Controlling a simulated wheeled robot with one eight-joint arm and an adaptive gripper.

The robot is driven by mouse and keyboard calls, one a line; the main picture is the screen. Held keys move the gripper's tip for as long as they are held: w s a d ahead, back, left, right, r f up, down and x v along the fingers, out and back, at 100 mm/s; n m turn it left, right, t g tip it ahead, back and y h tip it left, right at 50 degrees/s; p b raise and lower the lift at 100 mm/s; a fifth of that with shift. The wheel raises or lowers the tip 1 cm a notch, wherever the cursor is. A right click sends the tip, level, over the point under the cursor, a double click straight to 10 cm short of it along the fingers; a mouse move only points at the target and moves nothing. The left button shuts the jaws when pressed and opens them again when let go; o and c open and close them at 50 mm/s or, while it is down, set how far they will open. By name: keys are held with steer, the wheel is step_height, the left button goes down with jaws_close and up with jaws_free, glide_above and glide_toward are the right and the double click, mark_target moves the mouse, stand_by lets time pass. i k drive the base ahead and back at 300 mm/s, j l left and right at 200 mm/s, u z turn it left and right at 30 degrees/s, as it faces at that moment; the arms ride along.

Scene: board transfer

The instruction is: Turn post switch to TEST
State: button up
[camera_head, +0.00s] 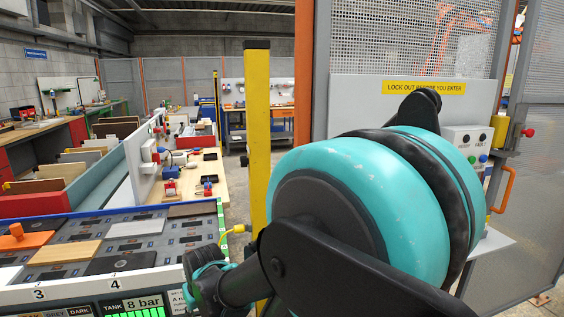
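No switch with a readable TEST mark shows. A white control box (467,146) on the cage wall at the right has several small round knobs or lamps and lettering that looks like FAULT. My arm's large teal and black joint covers part of it. A yellow post (257,110) stands upright left of my arm. A small dark part shows at its left edge, too small to make out. My gripper's fingers do not show; only my arm links are in view, across the centre and lower right.
A blue-edged board table (100,240) with dark, tan and white plates fills the lower left. A wooden bench (200,185) with red and blue devices lies behind it. A mesh cage wall (410,40) with a yellow lock-out sign (424,87) and an orange handle (507,190) is at the right.

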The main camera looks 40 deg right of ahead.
mark_target(244, 160)
steer(key=z, duration=0.75)
